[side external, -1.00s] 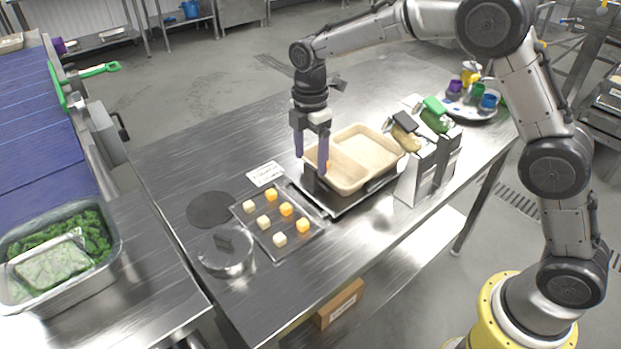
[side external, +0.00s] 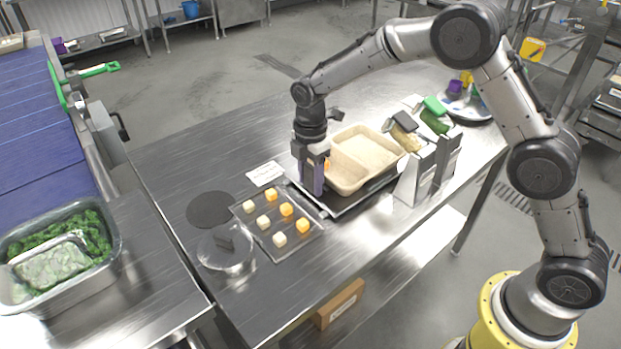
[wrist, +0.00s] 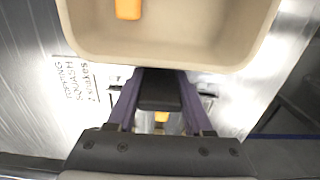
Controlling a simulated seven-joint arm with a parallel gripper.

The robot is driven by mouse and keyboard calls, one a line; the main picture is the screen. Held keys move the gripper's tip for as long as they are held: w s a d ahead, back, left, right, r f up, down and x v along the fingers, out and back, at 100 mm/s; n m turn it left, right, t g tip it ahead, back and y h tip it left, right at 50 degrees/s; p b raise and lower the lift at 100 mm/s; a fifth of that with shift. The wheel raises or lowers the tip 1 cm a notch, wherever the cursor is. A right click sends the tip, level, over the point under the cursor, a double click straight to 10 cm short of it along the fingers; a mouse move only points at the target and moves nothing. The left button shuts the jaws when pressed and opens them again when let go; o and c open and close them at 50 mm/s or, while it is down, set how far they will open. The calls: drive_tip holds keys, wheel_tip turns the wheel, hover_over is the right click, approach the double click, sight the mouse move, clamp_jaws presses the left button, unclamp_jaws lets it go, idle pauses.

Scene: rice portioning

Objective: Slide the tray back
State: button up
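The beige two-compartment tray (side external: 372,134) sits on a dark flat carrier (side external: 338,210) on the steel table. An orange cube (wrist: 128,9) lies inside the tray; a bit of it shows beside my gripper in the side view. My gripper (side external: 313,188) is low at the tray's left end, pointing down. In the wrist view its purple fingers (wrist: 160,98) stand on both sides of a black block (wrist: 160,80) just outside the tray wall and appear closed against it. In the side view the block is hidden behind the fingers.
A topping card (side external: 266,174) lies left of my gripper. A sheet with several pale and orange cubes (side external: 271,236), a lidded pot (side external: 226,250) and a dark round mat (side external: 210,209) are nearer. Dispensers (side external: 416,172) stand close on the tray's right.

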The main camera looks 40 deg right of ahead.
clamp_jaws()
drive_tip(key=shift+d+r, duration=0.1)
idle(1.0)
